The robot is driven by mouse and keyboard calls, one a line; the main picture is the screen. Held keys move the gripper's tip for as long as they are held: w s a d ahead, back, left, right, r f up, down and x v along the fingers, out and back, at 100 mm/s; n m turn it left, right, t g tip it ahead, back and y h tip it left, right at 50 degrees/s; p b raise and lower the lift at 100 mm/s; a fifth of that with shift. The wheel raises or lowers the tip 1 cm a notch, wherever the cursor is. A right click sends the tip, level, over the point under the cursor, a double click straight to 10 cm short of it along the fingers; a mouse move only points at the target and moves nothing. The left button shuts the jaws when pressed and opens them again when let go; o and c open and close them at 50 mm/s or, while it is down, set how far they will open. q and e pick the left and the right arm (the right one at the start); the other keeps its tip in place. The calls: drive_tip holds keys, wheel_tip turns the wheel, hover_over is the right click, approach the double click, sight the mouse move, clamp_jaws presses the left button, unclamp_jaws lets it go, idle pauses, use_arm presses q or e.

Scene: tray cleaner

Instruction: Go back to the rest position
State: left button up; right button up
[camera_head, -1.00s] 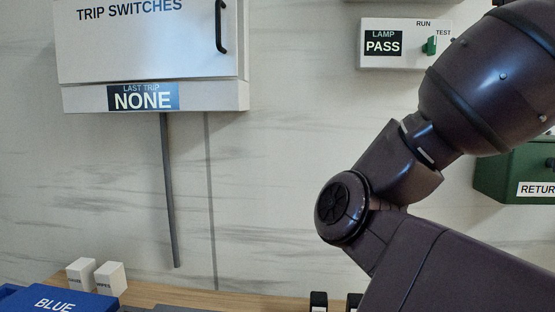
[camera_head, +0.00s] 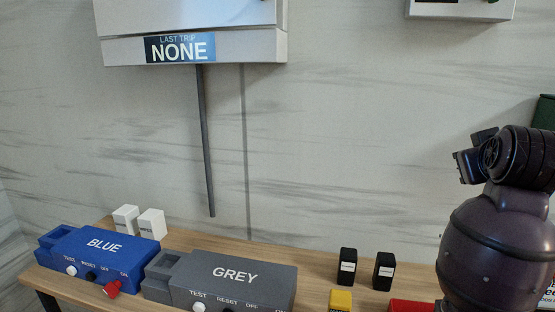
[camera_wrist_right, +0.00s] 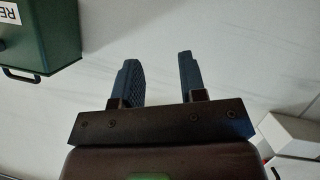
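My right arm (camera_head: 490,245) stands at the right edge of the head view, over the right part of the table. My right gripper (camera_wrist_right: 157,72) shows in the right wrist view with its two blue-grey fingers apart and nothing between them. A pale wall lies beyond the fingers, and they touch nothing that I can see. My left gripper is not in view.
The wooden table (camera_head: 325,268) bears a blue box (camera_head: 120,240), a grey box (camera_head: 250,270), two white blocks (camera_head: 150,222), two black blocks (camera_head: 347,265) and a yellow block (camera_head: 341,300). The trip switch cabinet (camera_head: 250,45) hangs above. A green box (camera_wrist_right: 40,40) shows in the wrist view.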

drive_tip(key=s+a+f+n+g+y, duration=0.15)
drive_tip(key=s+f, duration=0.25)
drive_tip(key=f, duration=0.9)
drive_tip(key=s+a+f+g+y, duration=0.1)
drive_tip(key=s+a+f+g, duration=0.2)
drive_tip(key=f, duration=1)
drive_tip(key=s+a+f+g+y, duration=0.1)
drive_tip(key=s+a+f+g, duration=0.15)
drive_tip(key=s+f, duration=0.6)
drive_tip(key=s+a+f+g+y, duration=0.15)
drive_tip(key=s+a+f, duration=0.35)
drive_tip(key=s, duration=0.6)
drive_tip(key=w+d+f+t+y, duration=0.1)
drive_tip(key=w+f+t, duration=0.6)
drive_tip(key=f, duration=0.4)
drive_tip(key=shift+f+t, duration=0.4)
drive_tip(key=shift+t, duration=0.15)
